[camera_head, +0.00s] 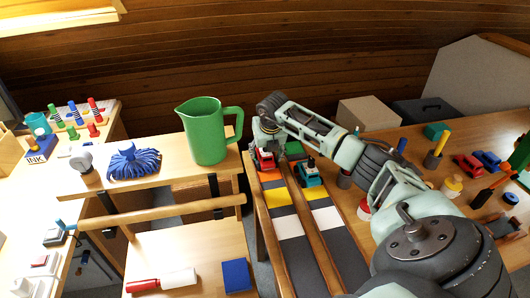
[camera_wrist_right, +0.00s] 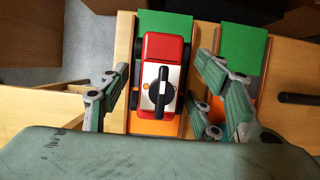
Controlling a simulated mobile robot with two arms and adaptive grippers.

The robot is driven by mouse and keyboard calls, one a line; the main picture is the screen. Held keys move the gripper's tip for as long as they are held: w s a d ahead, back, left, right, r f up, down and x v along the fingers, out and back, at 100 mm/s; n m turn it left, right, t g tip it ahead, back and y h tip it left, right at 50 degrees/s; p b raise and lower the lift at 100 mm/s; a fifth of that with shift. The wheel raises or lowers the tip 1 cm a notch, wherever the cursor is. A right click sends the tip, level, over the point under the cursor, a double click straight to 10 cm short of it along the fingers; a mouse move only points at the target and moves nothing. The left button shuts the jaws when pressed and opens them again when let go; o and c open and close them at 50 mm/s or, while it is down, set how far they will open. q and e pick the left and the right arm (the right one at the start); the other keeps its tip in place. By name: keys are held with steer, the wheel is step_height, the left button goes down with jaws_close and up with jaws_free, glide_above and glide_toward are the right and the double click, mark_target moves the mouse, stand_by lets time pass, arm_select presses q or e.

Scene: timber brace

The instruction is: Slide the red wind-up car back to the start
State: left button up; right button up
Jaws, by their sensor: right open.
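The red wind-up car (camera_head: 264,159) sits at the far end of the left lane of a two-lane wooden track (camera_head: 306,228). In the right wrist view the red car (camera_wrist_right: 161,52) has a white top with a black wind-up key. It stands over an orange patch (camera_wrist_right: 143,127), with a green patch (camera_wrist_right: 151,20) beyond it. My right gripper (camera_head: 265,138) is above the car. In the wrist view the gripper (camera_wrist_right: 165,92) is open, with fingers on both sides of the car and visible gaps. A teal car (camera_head: 309,176) stands in the right lane. My left gripper is not in view.
A wooden rail (camera_head: 309,215) divides the lanes. A green pitcher (camera_head: 207,132) and a blue mop head (camera_head: 133,163) stand on the bench at left. Small cars and pots crowd the table at right. The near lanes are clear.

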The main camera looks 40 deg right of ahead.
steer(key=shift+w+d+f, duration=0.15)
steer(key=shift+w+f, duration=0.05)
steer(key=shift+f, duration=0.45)
jaws_close()
